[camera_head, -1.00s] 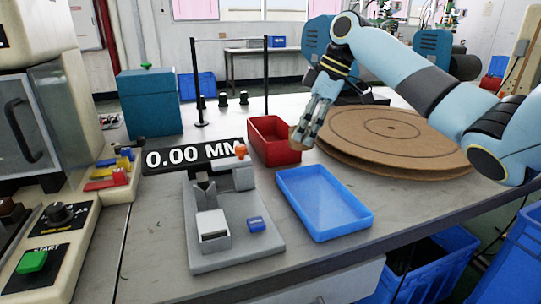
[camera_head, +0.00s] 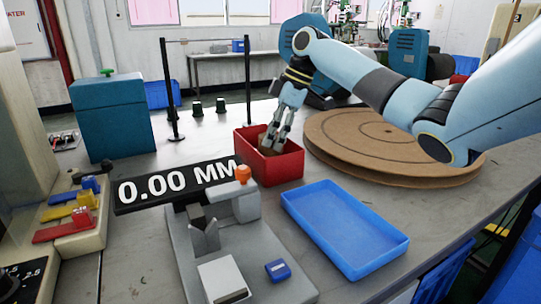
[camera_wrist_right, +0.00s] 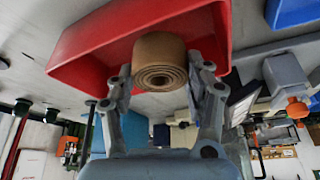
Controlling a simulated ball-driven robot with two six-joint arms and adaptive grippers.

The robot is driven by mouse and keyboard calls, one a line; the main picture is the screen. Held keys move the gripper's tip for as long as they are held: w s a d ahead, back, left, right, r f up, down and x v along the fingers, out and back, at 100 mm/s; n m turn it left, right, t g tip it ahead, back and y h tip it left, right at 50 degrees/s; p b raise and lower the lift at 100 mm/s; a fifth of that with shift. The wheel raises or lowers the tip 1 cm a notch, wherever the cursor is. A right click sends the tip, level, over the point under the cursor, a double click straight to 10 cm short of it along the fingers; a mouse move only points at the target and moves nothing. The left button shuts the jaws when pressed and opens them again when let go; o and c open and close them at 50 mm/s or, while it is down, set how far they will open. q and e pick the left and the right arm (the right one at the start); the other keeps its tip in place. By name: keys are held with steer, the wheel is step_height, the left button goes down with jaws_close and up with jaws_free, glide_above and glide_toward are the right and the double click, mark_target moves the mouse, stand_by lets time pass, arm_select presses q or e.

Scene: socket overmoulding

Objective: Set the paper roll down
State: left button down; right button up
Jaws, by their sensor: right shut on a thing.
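The paper roll (camera_wrist_right: 160,62) is a brown, tightly wound roll. In the right wrist view it sits between the two fingers of my right gripper (camera_wrist_right: 165,85), which is shut on it. In the head view my right gripper (camera_head: 275,143) reaches down into the red bin (camera_head: 283,168), and the roll (camera_head: 263,143) shows only partly beside the fingers, within the bin's rim. The red bin (camera_wrist_right: 90,62) is also close around the roll in the wrist view. I cannot tell whether the roll touches the bin floor. My left gripper is not in view.
An empty blue tray (camera_head: 345,230) lies right of the grey measuring fixture (camera_head: 235,250) with its 0.00 MM display (camera_head: 175,187). A large round brown board (camera_head: 390,150) lies behind right. A teal box (camera_head: 110,120) stands at the left.

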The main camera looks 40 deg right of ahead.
mark_target(273, 152)
step_height(273, 152, down, 4)
steer(key=shift+f+b, duration=0.15)
steer(key=shift+b, duration=0.3)
steer(key=shift+f, duration=0.25)
steer(key=o, duration=1.2)
steer(key=shift+c, duration=0.2)
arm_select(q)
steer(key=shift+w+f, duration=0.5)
arm_select(e)
steer(key=shift+r, duration=0.25)
arm_select(q)
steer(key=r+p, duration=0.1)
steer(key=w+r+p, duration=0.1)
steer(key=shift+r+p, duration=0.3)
steer(key=shift+p, duration=0.05)
arm_select(e)
steer(key=v, duration=1.1)
steer(key=shift+r, duration=0.35)
